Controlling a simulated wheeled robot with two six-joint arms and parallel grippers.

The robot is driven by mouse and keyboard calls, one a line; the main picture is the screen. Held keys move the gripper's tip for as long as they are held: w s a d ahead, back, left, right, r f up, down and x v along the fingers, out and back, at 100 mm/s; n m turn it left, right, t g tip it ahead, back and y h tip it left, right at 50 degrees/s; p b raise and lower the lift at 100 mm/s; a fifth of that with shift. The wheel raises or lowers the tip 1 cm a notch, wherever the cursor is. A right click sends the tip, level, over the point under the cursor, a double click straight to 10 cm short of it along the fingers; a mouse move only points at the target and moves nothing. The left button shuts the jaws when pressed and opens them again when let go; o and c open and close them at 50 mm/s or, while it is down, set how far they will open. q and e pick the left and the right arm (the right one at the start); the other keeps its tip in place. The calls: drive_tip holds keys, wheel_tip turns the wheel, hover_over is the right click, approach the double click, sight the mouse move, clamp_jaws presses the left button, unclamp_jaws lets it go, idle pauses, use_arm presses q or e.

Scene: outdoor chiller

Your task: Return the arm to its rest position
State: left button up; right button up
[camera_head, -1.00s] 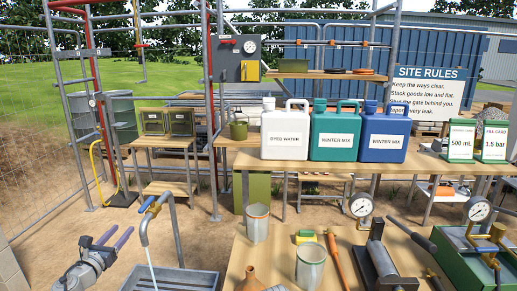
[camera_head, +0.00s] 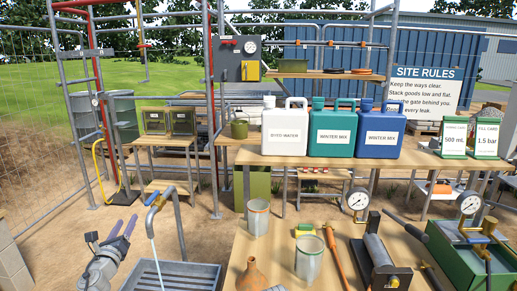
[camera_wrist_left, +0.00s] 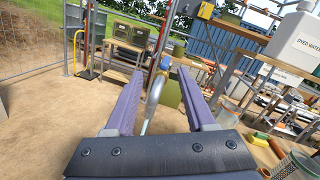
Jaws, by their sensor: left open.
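My left gripper (camera_head: 124,225) is in the lower left of the head view, with two purple fingers apart and nothing between them. It is left of the tap (camera_head: 157,199), over the sandy ground, apart from the tables. In the left wrist view the open fingers (camera_wrist_left: 158,74) frame the grey curved spout, which stands beyond them. My right gripper does not show in either view.
Water runs from the tap into a grey ribbed basin (camera_head: 180,275). White, green and blue jugs (camera_head: 284,132) stand on the table behind. Open ground lies at left.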

use_arm(q)
drive_tip(key=s+d+f+n+g+y, duration=0.4)
drive_tip(key=d+f+n+g, duration=0.6)
drive_tip(key=d+f+n, duration=0.95)
drive_tip(key=s+d+f+n+g+h, duration=0.2)
drive_tip(key=s+d+n+g, duration=0.1)
drive_tip(key=s+d, duration=0.5)
drive_tip(key=s+d+f+n+g+h, duration=0.2)
drive_tip(key=s+d+n+g, duration=0.2)
drive_tip(key=s, duration=0.8)
drive_tip(key=d+g, duration=0.2)
drive_tip(key=d, duration=0.1)
drive_tip(key=shift+s+d, duration=0.3)
drive_tip(key=shift+d, duration=0.05)
